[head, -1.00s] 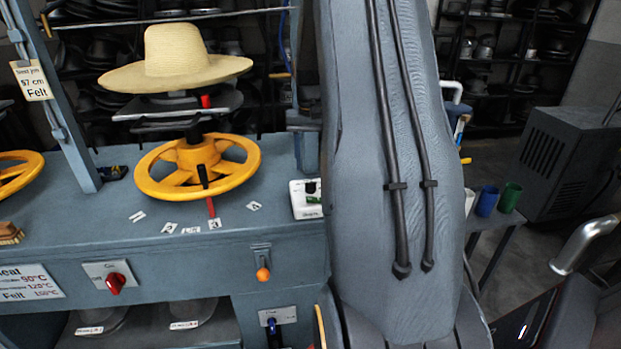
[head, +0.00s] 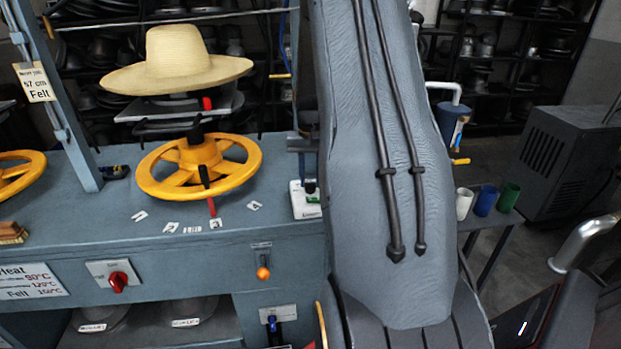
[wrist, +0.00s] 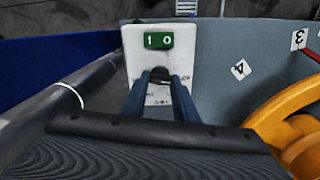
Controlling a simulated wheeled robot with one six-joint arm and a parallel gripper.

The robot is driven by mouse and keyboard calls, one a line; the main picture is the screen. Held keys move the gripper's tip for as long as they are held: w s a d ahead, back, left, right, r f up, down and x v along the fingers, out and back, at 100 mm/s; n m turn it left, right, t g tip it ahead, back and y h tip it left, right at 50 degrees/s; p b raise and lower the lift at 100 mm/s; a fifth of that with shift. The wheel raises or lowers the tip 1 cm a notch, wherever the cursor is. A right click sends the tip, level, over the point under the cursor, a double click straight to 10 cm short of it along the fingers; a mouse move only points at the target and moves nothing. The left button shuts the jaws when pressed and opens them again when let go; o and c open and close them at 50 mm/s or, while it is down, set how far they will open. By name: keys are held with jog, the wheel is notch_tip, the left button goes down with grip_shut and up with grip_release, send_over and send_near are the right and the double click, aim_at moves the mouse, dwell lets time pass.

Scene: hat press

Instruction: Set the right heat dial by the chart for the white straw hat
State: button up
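The white straw hat (head: 175,62), wide-brimmed and cream-coloured, sits on the press above a yellow handwheel (head: 200,167). The heat chart (head: 30,281) is at the lower left on the bench front; it shows 90°C, 120°C and 150°C, with Felt beside the last. A white control box (head: 306,207) stands right of the wheel; the wrist view shows its green 1/0 switch (wrist: 159,40) and a black knob (wrist: 160,75). My gripper (wrist: 160,82) is open, its two fingertips at either side of this knob; contact is unclear. The knob's markings are mostly hidden or illegible.
A red knob (head: 118,282) and an orange-tipped lever (head: 263,273) are on the bench front. Small numbered cards (head: 216,224) lie before the wheel. A dark bar (wrist: 75,92) runs close left of my gripper. Cups (head: 486,201) stand at the right.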

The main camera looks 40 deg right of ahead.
jog(key=shift+m, duration=0.3)
jog(key=m, duration=0.3)
jog(key=shift+m, duration=2)
jog(key=o, duration=1.1)
jog(key=shift+c, duration=0.2)
jog(key=shift+r, duration=0.15)
notch_tip(320, 180, up, 8)
jog(key=shift+f+b, duration=0.2)
jog(key=shift+b, duration=0.9)
